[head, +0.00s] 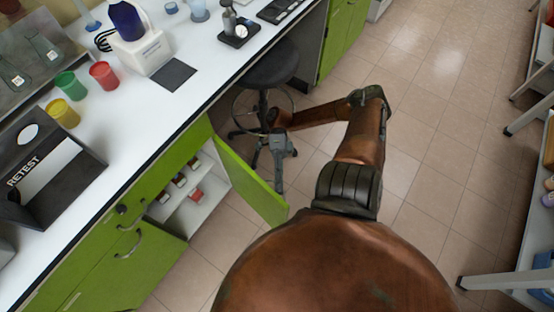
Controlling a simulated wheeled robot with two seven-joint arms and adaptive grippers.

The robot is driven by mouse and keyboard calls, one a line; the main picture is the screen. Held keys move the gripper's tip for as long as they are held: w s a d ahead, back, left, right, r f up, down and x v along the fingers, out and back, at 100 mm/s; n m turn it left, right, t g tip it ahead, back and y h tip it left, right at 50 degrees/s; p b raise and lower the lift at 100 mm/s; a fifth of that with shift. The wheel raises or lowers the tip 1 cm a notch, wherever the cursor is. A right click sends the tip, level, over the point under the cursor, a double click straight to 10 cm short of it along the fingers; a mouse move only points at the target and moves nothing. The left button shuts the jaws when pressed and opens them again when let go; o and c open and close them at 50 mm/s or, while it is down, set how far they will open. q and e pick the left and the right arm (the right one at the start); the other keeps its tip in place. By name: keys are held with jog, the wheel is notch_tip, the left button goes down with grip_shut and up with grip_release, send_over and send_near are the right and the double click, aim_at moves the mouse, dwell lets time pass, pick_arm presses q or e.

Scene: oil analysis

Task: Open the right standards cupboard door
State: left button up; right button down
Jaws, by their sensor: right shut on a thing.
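The right standards cupboard door (249,179) is green and stands swung out from the cupboard, at a wide angle. Its inner face shows, and its outer face and handle are hidden from this view. Behind it the cupboard (203,209) shows white shelves with several small jars (180,181). My right gripper (279,186) is at the far side of the door, close to its upper edge. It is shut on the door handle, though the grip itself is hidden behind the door. My left gripper is not in view.
A dark round stool (272,66) stands just beyond my right gripper, under the white bench (150,100). A black box marked RETEST (48,172) and coloured cups (104,75) are on the bench. Tiled floor (430,150) is clear to the right.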

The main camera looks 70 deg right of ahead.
jog(key=shift+w, duration=0.15)
jog(key=c, duration=2.4)
grip_release()
jog(key=shift+d, duration=0.1)
jog(key=v, duration=0.7)
jog(key=shift+d, duration=0.2)
jog(key=shift+r, duration=0.1)
